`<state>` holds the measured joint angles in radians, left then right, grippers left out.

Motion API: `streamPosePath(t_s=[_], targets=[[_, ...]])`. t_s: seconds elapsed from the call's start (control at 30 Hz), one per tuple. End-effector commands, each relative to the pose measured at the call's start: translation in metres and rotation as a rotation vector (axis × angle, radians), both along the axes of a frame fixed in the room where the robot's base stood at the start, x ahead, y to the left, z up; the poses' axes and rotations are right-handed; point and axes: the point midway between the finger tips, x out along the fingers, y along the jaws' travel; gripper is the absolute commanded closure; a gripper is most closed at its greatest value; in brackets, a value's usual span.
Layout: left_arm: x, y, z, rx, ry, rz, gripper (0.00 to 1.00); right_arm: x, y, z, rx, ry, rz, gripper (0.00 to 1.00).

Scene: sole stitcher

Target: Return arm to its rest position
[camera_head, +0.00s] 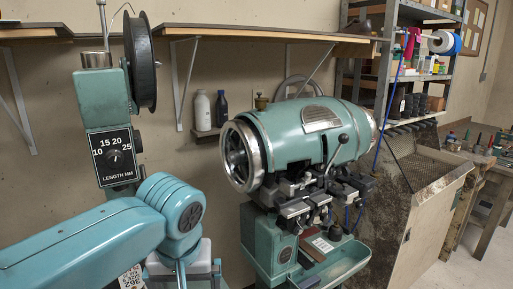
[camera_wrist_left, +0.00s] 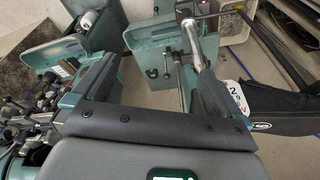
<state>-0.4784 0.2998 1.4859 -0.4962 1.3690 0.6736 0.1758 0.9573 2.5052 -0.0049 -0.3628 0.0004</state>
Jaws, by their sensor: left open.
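My left arm (camera_head: 90,245), light teal with a rounded joint, comes in from the lower left in the head view. Its gripper is not visible there. In the left wrist view my left gripper (camera_wrist_left: 150,72) has its two dark fingers spread wide apart with nothing held between them. Below and beyond the fingers is a teal machine part (camera_wrist_left: 155,65) with a metal rod (camera_wrist_left: 194,38) close to the right finger. I cannot tell whether the rod and finger touch. My right gripper is in neither view.
A teal post with a length dial (camera_head: 114,155) and black reel (camera_head: 140,60) stands behind my arm. A white tag (camera_wrist_left: 236,97) hangs near the right finger. A wall shelf (camera_head: 270,36) runs above.

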Motion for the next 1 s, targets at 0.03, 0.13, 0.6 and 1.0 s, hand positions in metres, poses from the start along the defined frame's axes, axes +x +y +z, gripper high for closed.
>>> streamPosePath(t_s=[0.03, 0.13, 0.6, 1.0], targets=[[0.007, -0.005, -0.046, -0.015, 0.043, -0.039, 0.00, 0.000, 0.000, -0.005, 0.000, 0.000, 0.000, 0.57], [0.014, -0.017, -0.130, -0.083, 0.102, -0.117, 0.00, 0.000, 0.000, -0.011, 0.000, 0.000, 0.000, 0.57], [-0.131, -0.015, -0.452, -0.434, 0.211, -0.059, 0.00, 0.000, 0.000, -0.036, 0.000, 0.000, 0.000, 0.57], [-0.179, -0.005, -0.479, -0.429, 0.190, 0.006, 0.00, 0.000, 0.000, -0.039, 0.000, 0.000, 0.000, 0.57]])
